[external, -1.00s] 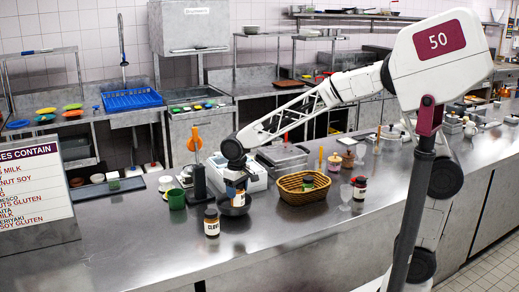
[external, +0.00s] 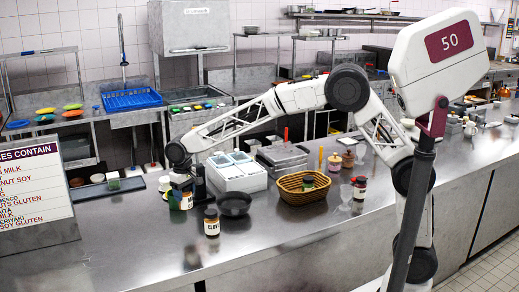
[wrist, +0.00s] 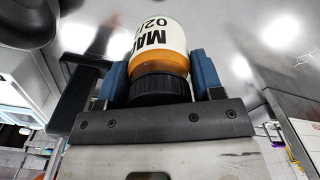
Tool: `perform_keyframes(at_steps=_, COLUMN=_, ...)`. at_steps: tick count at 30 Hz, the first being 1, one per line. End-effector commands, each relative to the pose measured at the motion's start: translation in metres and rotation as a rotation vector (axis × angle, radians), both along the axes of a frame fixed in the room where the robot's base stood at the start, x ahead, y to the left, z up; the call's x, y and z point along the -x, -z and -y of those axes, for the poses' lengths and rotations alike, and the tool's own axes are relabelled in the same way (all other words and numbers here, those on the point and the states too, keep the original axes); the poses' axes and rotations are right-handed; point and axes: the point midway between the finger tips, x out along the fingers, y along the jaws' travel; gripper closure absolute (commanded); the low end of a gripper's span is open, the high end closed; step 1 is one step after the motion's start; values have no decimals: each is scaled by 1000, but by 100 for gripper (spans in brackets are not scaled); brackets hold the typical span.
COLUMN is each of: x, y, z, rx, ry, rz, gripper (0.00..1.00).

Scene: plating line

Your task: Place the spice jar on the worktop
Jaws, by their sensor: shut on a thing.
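My gripper (external: 181,194) is shut on a spice jar (external: 186,202) at the left part of the steel worktop (external: 140,240). In the wrist view the jar (wrist: 160,45) has a black lid, a white label with dark letters and orange contents, and sits between the blue fingertips (wrist: 162,78). In the external view the jar is close to the green mug (external: 173,201), which it and the gripper partly hide. I cannot tell whether the jar's base touches the worktop.
A jar labelled CLOV (external: 211,224) stands to the right, with a black pan (external: 235,204) beyond it. A dark upright stand (external: 199,182) is close to my gripper. A white two-part container (external: 237,178) and a wicker basket (external: 303,191) stand further right. The front left worktop is clear.

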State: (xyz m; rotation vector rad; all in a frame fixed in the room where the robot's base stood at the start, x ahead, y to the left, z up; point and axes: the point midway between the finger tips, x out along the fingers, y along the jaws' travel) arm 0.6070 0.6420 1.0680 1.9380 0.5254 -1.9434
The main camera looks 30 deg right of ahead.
Motion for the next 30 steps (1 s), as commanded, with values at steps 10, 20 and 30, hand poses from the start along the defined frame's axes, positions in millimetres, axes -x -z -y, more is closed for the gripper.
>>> perform_keyframes(at_steps=10, x=65, y=8, z=-84, rx=7, ry=-99, rz=4, gripper=70)
perform_keyframes(at_steps=20, x=127, y=13, z=-134, rx=14, ry=-173, rz=8, gripper=70)
perform_keyframes(at_steps=30, x=146, y=14, z=-148, rx=16, ry=-195, rz=9, gripper=70)
